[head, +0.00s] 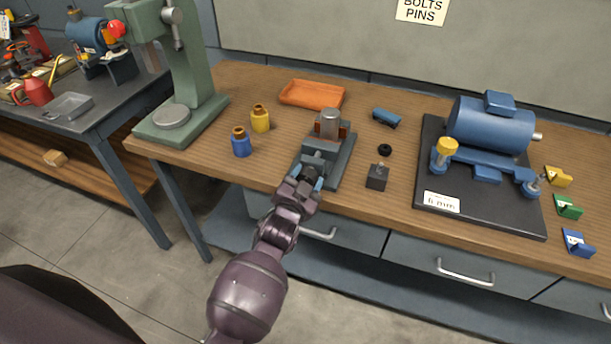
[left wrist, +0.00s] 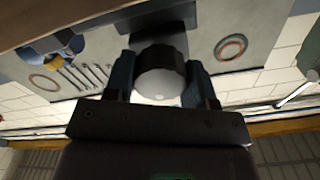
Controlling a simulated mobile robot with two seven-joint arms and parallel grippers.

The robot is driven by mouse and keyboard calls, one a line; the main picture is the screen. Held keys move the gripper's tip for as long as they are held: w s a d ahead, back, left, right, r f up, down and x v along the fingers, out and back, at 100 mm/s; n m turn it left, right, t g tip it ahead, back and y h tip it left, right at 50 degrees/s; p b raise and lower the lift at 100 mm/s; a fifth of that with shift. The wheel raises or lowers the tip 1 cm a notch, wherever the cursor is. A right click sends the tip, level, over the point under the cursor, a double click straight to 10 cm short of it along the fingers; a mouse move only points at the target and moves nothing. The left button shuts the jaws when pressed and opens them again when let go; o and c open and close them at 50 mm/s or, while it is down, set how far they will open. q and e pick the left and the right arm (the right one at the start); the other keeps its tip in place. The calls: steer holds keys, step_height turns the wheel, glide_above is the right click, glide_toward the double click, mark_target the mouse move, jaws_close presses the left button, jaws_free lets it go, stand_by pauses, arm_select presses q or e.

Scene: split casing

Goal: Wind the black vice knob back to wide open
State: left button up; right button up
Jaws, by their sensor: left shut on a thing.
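The grey vice (head: 325,155) stands at the front edge of the wooden bench, with its jaws around an upright grey cylinder (head: 329,122) between reddish-brown pads. The black vice knob (head: 308,174) is at the vice's near end. It also shows large in the left wrist view (left wrist: 160,72). My left gripper (head: 305,183) reaches in from the front, and its two blue-grey fingers are shut on the knob's sides in the left wrist view (left wrist: 161,80). The fingers partly hide the knob in the head view. My right gripper does not show.
A blue pot (head: 241,143), a yellow pot (head: 260,119) and a green press (head: 185,80) stand left of the vice. An orange tray (head: 312,95) lies behind. A dark block (head: 377,177), a black ring (head: 385,150) and a blue motor (head: 490,125) are to the right.

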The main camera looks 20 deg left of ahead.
arm_select(q)
steer(key=shift+n+p, duration=0.45)
steer(key=shift+n, duration=0.85)
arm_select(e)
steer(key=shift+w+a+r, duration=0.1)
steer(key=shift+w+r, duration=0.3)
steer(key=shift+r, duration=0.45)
arm_select(q)
steer(key=o, duration=0.9)
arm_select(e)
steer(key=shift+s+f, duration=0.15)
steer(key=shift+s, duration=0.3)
arm_select(q)
steer(key=shift+s, duration=0.1)
steer(key=s, duration=1)
steer(key=shift+s+a, duration=0.15)
steer(key=shift+s, duration=0.15)
